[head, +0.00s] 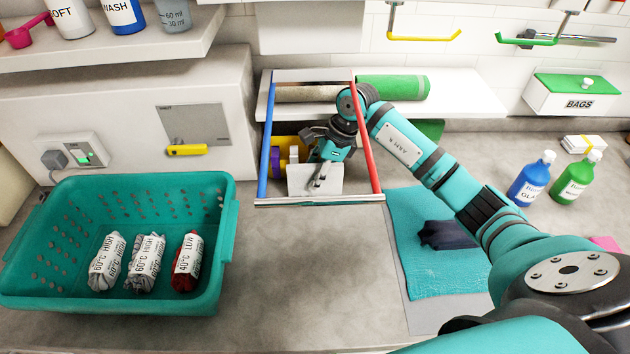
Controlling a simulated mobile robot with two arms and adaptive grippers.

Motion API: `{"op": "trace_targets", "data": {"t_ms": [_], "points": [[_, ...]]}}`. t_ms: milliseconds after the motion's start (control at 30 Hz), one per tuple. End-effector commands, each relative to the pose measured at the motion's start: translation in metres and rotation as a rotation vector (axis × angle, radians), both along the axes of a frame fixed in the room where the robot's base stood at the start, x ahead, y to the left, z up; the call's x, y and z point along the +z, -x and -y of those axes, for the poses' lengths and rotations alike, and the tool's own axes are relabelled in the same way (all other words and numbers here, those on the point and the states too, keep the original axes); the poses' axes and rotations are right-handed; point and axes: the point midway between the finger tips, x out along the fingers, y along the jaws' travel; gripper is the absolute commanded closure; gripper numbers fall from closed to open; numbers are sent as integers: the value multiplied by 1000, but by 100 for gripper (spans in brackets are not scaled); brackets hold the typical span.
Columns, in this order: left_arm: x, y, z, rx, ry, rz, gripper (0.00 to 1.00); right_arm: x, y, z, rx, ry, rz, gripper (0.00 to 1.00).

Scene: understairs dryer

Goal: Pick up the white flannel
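My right gripper (318,182) reaches down inside a frame with a blue left bar (267,150) and a red right bar (366,150). Its fingertips are small and dark, over or against a pale flat piece (300,180). I cannot tell whether this piece is the white flannel, nor whether the fingers are open or shut on it. No other loose white cloth is clearly seen; two white labelled bundles (107,262) and (146,262) lie in the teal basket (228,235). My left gripper is out of view.
A red labelled bundle (187,262) lies in the basket. A yellow and purple thing (288,152) is behind the gripper. A green roll (395,87) lies on the shelf. A dark cloth (446,235) rests on a teal towel (440,275). Blue (530,180) and green (577,180) bottles stand right. Counter centre is clear.

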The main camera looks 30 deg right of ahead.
Motion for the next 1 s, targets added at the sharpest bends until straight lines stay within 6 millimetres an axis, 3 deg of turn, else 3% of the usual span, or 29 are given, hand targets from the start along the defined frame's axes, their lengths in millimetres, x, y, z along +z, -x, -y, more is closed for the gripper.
{"op": "trace_targets", "data": {"t_ms": [600,833,1000], "points": [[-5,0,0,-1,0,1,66,-3,0,0,0,-1,0,67],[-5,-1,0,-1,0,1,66,-3,0,0,0,-1,0,96],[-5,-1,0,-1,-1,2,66,-3,0,0,0,0,0,96]]}}
